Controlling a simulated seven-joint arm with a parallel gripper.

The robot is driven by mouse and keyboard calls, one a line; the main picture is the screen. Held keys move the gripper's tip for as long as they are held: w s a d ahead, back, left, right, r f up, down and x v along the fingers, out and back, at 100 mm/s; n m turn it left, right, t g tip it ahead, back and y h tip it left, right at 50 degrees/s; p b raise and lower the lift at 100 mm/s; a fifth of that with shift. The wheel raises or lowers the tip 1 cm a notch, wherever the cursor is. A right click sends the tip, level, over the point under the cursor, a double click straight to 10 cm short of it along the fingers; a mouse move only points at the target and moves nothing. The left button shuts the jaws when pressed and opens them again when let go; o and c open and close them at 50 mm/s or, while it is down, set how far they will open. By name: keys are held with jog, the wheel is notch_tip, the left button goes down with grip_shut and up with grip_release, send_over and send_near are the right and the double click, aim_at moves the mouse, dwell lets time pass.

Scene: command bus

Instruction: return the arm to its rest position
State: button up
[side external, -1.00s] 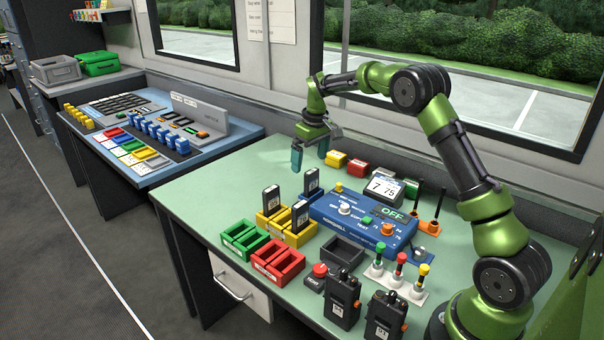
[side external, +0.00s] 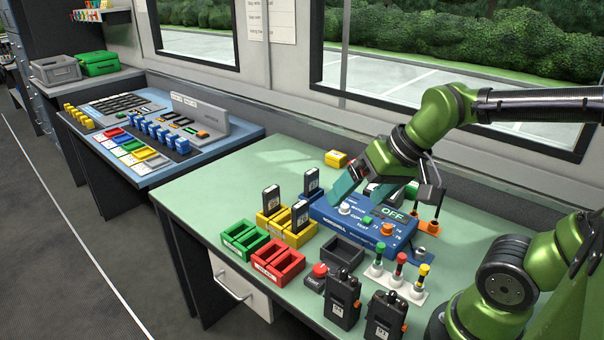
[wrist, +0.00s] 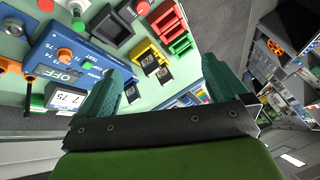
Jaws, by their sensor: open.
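My gripper (side external: 382,190) is over the back part of the blue console (side external: 335,218) in the side external view. Its green arm reaches in from the right. In the wrist view my gripper (wrist: 160,88) shows two teal fingers spread wide apart with nothing between them. The blue console also shows at the left of the wrist view (wrist: 72,48).
Yellow bins (side external: 290,238), green bins (side external: 245,234) and red bins (side external: 279,264) stand left of the console. Two black radios (side external: 342,302) and a rack of coloured plungers (side external: 399,286) are in front. Antenna-like sticks (side external: 438,205) stand right. The green table's back left (side external: 230,180) is clear.

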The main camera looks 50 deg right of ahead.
jog(key=shift+s+a+r+n+t, duration=0.2)
jog(key=shift+s+a+r+t, duration=0.1)
jog(key=shift+s+r, duration=0.2)
jog(key=shift+s+a+r+n+t, duration=0.2)
jog(key=shift+s+a+r+t, duration=0.1)
jog(key=shift+s+r, duration=0.15)
